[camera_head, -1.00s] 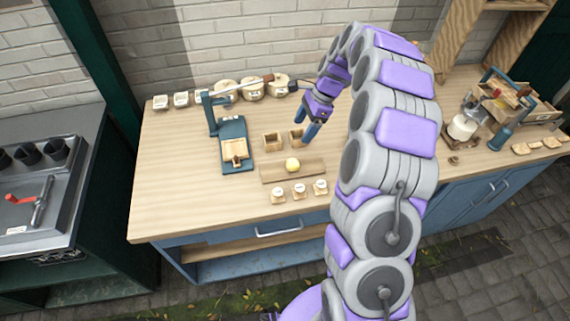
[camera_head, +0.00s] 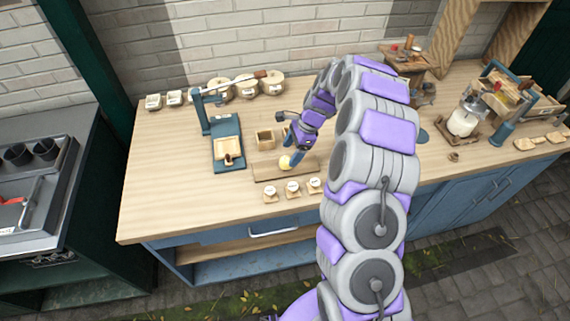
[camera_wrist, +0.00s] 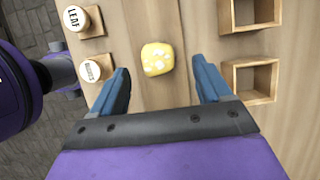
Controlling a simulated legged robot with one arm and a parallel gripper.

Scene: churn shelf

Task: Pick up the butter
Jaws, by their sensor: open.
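The butter is a small yellow lump (camera_head: 284,162) on a flat wooden board (camera_head: 268,174) near the front of the bench. In the wrist view the butter (camera_wrist: 157,58) shows pale patches on top and lies on the board (camera_wrist: 150,22), centred ahead of the gap between my fingertips. My gripper (camera_head: 294,156) is open and points down beside the butter, partly covering its right side in the head view. In the wrist view my gripper (camera_wrist: 163,82) has its two blue fingers wide apart with nothing between them.
Labelled stamps (camera_head: 292,188) stand in front of the board. An open wooden box (camera_head: 265,139) stands behind it; two boxes (camera_wrist: 250,78) show in the wrist view. A blue press (camera_head: 228,145) is to the left, a glass churn (camera_head: 463,122) to the right. The bench's left front is clear.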

